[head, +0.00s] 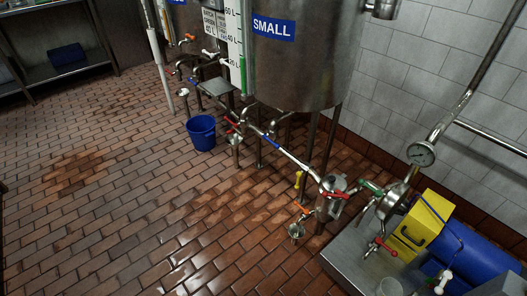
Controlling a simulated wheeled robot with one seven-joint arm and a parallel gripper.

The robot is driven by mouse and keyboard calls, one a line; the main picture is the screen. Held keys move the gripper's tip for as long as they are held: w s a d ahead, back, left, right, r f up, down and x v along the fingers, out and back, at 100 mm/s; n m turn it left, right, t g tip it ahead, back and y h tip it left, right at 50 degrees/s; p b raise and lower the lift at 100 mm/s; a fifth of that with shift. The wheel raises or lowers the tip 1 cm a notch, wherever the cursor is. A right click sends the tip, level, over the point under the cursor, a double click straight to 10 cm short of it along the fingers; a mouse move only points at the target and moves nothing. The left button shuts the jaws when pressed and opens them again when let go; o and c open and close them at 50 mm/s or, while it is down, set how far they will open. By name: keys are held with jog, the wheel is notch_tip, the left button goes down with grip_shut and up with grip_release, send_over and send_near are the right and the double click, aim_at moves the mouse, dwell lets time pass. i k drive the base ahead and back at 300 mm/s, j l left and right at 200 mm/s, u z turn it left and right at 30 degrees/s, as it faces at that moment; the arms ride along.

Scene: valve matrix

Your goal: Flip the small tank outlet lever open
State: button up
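The small tank (305,65) is a steel cylinder on legs at the top middle of the head view, with a blue sign reading SMALL (273,27). Below it runs a pipe line (297,160) with several coloured valve handles. A red handle (232,126) is at the line's left part. A yellow handle (298,180), a red handle (335,194) and an orange handle (305,209) are near its right end. I cannot tell which handle is the small tank's outlet lever, nor whether it is open. My gripper is not in view.
A blue bucket (201,135) stands on the brown brick floor left of the pipes. The left floor is clear.

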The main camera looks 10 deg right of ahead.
aim_at(272, 143)
jog(key=i+j+z, duration=0.15)
jog(key=i+j, duration=0.45)
jog(key=i+j+z, duration=0.1)
jog(key=i+j, duration=0.6)
jog(key=i+j+z, duration=0.15)
jog(key=i+j, duration=0.45)
jog(key=j, duration=0.15)
